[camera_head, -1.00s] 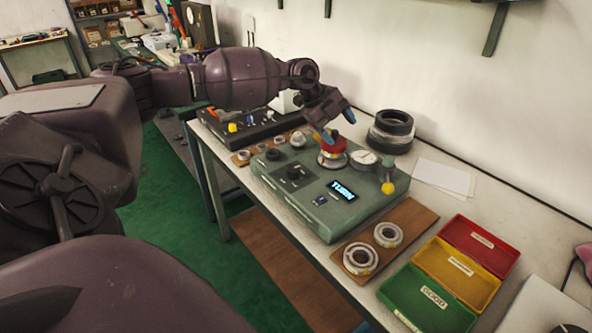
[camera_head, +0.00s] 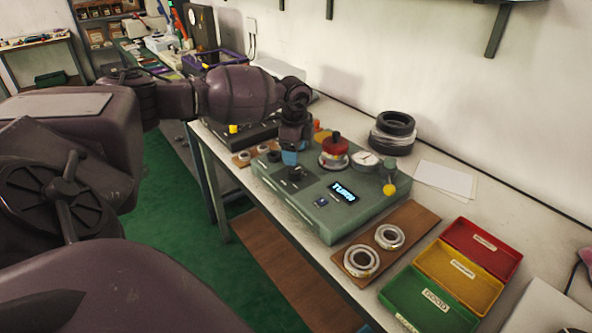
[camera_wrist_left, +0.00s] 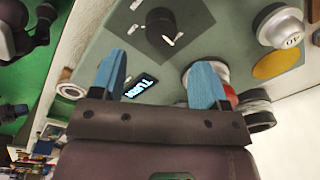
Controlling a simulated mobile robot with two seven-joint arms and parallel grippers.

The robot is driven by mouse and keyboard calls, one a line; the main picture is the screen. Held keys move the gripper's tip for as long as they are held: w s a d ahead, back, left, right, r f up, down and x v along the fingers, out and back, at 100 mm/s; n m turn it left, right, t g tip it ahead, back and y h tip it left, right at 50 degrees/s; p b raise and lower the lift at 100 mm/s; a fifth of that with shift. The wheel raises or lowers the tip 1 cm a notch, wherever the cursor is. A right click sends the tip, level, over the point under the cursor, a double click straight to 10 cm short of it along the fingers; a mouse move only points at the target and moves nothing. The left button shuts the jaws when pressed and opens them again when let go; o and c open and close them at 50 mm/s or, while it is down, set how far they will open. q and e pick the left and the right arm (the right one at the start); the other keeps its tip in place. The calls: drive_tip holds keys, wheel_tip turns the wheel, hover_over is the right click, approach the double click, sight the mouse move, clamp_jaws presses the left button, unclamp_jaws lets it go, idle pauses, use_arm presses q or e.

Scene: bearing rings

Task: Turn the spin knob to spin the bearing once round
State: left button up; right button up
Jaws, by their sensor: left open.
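The grey-green test box (camera_head: 330,215) stands on the bench with a lit display reading TURN (camera_head: 343,192). A black knob (camera_head: 295,174) sits on a dark plate on its top; it also shows in the left wrist view (camera_wrist_left: 172,24) with white marks around it. A red-topped bearing post (camera_head: 333,150) stands behind, its lower part partly hidden by a finger in the wrist view. My left gripper (camera_head: 289,157) points down close to the black knob, open and empty. In the wrist view its blue fingers (camera_wrist_left: 160,72) are apart, with the knob ahead beyond them. My right gripper is not in view.
A brown board (camera_head: 415,218) holds two rings. Red, yellow and green bins (camera_head: 430,300) are at front right. Black rings (camera_head: 392,135) are stacked behind.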

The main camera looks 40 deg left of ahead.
sight(295, 170)
use_arm(q)
wheel_tip(295, 170, down, 7)
drive_tip(key=shift+w+r+b, duration=0.1)
drive_tip(key=shift+w+b, duration=0.05)
drive_tip(key=shift+b, duration=0.3)
drive_tip(key=c, duration=0.9)
